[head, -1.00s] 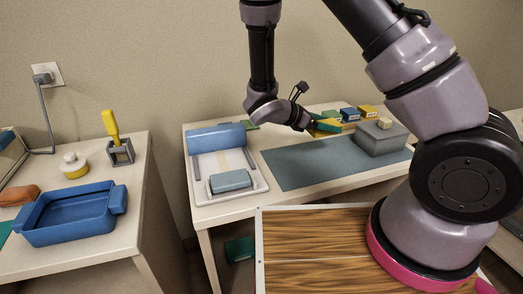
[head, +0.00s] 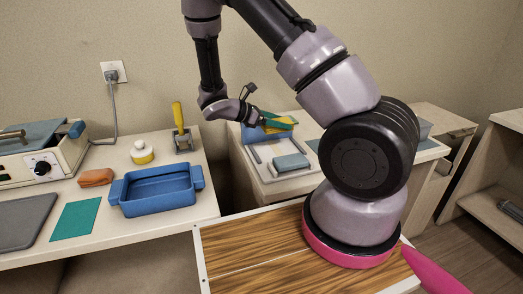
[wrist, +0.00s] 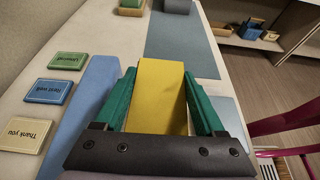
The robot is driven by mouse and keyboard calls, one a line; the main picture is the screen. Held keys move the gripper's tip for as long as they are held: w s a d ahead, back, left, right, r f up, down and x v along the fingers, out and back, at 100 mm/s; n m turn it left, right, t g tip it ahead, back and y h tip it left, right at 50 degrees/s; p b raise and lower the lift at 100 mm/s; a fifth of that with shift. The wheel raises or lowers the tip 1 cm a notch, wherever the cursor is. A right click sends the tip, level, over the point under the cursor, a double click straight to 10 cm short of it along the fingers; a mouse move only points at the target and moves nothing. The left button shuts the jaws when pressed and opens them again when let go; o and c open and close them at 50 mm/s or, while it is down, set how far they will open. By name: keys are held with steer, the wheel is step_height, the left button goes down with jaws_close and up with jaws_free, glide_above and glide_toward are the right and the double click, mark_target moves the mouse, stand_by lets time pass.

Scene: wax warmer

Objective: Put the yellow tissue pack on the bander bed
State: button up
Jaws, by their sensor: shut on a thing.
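The yellow tissue pack (wrist: 160,95) is between the green fingers of my gripper (wrist: 160,78), which is shut on it. In the head view, my gripper (head: 275,122) holds the pack in the air at the back of the bander. The pack hides most of the bed there.
Three labelled cards (wrist: 47,89) lie left of the bander. A blue-grey mat (wrist: 185,45) lies beyond it. The left table holds a blue tray (head: 157,192), a yellow-handled tool in a stand (head: 181,125) and a warmer (head: 40,150). My arm hides part of the bander table.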

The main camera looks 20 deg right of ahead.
mark_target(278, 150)
step_height(278, 150, down, 4)
steer(key=shift+a, duration=0.1)
steer(key=shift+f, duration=2.15)
steer(key=o, duration=1.3)
steer(key=shift+f, duration=0.1)
